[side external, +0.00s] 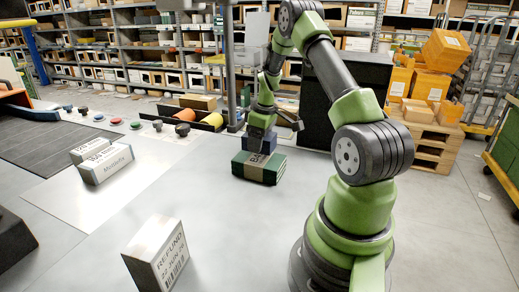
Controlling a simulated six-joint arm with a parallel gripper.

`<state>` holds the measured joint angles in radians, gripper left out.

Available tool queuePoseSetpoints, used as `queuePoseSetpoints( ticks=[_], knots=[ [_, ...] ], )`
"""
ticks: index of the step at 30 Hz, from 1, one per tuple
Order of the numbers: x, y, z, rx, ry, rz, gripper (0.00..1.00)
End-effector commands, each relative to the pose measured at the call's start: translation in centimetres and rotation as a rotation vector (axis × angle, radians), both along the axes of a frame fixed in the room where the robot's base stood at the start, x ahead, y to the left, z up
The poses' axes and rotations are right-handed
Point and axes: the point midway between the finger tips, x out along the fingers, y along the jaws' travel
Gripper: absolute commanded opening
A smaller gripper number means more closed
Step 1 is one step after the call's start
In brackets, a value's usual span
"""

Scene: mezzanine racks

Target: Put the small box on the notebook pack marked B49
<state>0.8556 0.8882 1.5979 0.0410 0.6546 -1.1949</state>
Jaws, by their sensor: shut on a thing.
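A dark green notebook pack (252,172) lies flat on the grey table, with a pale band whose lettering starts with B; the rest is too small to read surely. My gripper (262,143) points down just behind and above this pack. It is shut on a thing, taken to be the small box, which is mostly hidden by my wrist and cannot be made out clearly. A dark blue block (272,142) shows right behind the green pack, under my wrist. I cannot tell whether it touches the gripper.
A white carton (152,252) marked REFUND stands at the front left. White boxes (105,162) stand at the left on a pale sheet (85,200). A bin with coloured rolls (195,118) is at the back. The table between the carton and green pack is clear.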

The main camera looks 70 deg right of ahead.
Motion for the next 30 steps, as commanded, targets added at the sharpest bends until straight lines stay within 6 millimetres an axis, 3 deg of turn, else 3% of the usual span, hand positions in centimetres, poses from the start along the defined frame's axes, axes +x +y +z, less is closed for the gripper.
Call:
queuePoseSetpoints(
  ticks=[6, 17, 18, 21, 30],
  knots=[
    [0.0, 0.1, -2.8, 0.001, 0.002, 0.0, 0.39],
    [0.0, 0.0, -3.1, 0.0, 0.001, 0.0, 0.39],
    [0.0, 0.0, -3.1, -0.001, 0.0, 0.001, 0.68],
    [0.0, 0.0, -3.1, -0.001, 0.0, 0.0, 0.89],
    [0.0, 0.0, -2.9, -0.001, 0.0, 0.0, 0.89]
  ],
)
